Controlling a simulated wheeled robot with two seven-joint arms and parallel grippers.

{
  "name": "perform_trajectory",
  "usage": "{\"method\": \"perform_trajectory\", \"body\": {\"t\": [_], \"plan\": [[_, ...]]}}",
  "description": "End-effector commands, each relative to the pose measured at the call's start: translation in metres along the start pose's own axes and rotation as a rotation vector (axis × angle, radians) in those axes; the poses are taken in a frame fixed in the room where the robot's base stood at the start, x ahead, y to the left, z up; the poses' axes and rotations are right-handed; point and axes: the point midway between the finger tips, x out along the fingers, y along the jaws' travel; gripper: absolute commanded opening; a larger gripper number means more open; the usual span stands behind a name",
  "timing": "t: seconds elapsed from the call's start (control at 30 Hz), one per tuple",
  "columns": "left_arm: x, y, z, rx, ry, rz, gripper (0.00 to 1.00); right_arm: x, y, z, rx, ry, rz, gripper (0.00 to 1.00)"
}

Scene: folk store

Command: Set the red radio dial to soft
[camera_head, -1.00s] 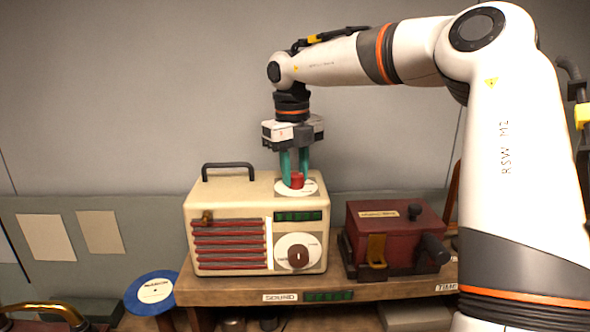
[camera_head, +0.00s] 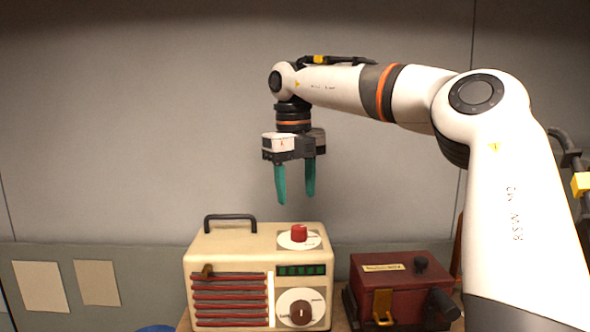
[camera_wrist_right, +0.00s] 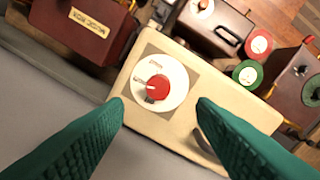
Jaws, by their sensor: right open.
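The red dial (camera_head: 299,232) stands on a round white plate on top of the cream radio (camera_head: 215,245). In the right wrist view the red dial (camera_wrist_right: 158,87) sits at the middle of its white plate (camera_wrist_right: 178,78), and its labels are too small to read. My right gripper (camera_head: 295,196) hangs above the dial, pointing down. Its green fingers are apart and empty, clear of the dial. A second, brown knob (camera_head: 300,312) is on the radio's front. My left gripper is not in view.
A dark red box (camera_head: 400,292) with a brass latch and black knobs stands right of the radio. A black handle (camera_head: 230,218) rises from the radio's top left. The wall behind is bare above the radio, with open air there.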

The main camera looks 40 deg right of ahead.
Motion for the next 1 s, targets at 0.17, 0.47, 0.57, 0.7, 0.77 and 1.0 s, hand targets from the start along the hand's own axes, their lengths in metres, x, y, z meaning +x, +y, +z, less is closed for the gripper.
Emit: {"method": "perform_trajectory", "body": {"t": [0.17,0.47,0.57,0.7,0.77,1.0], "plan": [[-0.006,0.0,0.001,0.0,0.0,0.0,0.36,-0.032,0.0,-0.001,0.0,0.001,-0.001,0.51],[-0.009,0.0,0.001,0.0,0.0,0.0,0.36,-0.047,0.0,0.0,0.0,-0.001,0.001,0.51],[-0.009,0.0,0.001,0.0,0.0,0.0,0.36,-0.046,0.0,0.0,0.0,-0.001,0.001,0.51],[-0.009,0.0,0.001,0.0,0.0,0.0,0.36,-0.046,0.0,0.0,0.0,-0.001,0.001,0.51],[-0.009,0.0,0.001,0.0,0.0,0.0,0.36,-0.046,0.0,0.0,0.0,0.0,0.001,0.51],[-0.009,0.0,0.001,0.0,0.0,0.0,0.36,-0.046,0.0,0.0,0.0,0.0,0.001,0.51]]}}
